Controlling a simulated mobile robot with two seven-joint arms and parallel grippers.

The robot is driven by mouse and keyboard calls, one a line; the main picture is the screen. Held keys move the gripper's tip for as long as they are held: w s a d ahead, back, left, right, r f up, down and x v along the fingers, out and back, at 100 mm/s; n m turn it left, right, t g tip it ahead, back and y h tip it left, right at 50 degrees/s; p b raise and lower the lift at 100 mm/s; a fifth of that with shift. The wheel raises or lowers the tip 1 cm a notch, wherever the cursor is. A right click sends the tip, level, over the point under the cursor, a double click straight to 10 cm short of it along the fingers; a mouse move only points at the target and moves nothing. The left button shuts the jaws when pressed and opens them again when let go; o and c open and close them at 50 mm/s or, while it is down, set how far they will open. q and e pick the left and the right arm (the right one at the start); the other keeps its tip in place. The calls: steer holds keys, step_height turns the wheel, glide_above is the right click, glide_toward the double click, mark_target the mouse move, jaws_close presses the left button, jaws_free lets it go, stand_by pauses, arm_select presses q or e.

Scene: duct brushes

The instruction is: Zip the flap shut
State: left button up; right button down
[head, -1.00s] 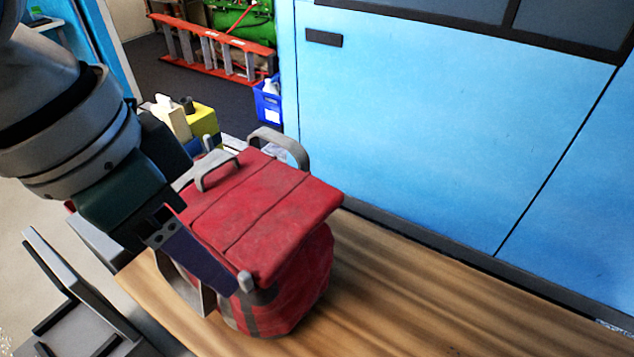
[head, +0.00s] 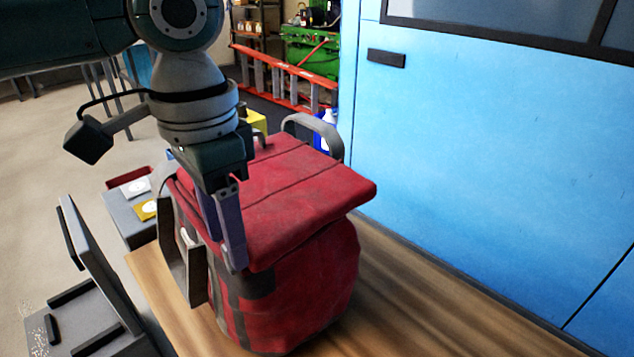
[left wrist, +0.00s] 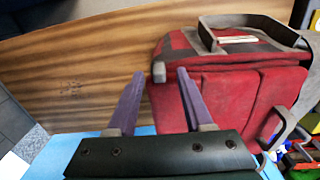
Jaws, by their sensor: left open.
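A red tool bag (head: 310,295) stands upright on the wooden bench, with its red flap (head: 305,195) lying flat across the top. A small grey tab (left wrist: 158,72), which looks like the zip pull, sits at the flap's near-left corner in the left wrist view; the fingers hide it in the head view. My left gripper (head: 226,252) points down at that corner, open. In the left wrist view its purple fingers (left wrist: 160,74) lie either side of the tab, with visible gaps; whether they touch it I cannot tell. My right gripper is not in view.
The wooden bench top (head: 420,310) is clear right of the bag. A blue panelled wall (head: 490,150) rises behind it. Grey loop handles stick up at the bag's back (head: 325,130) and left side (head: 190,265). A red ladder (head: 285,78) lies farther back.

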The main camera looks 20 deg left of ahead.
arm_select(q)
steer(key=shift+f, duration=1)
steer(key=shift+c, duration=0.3)
jaws_close()
stand_by(0.4)
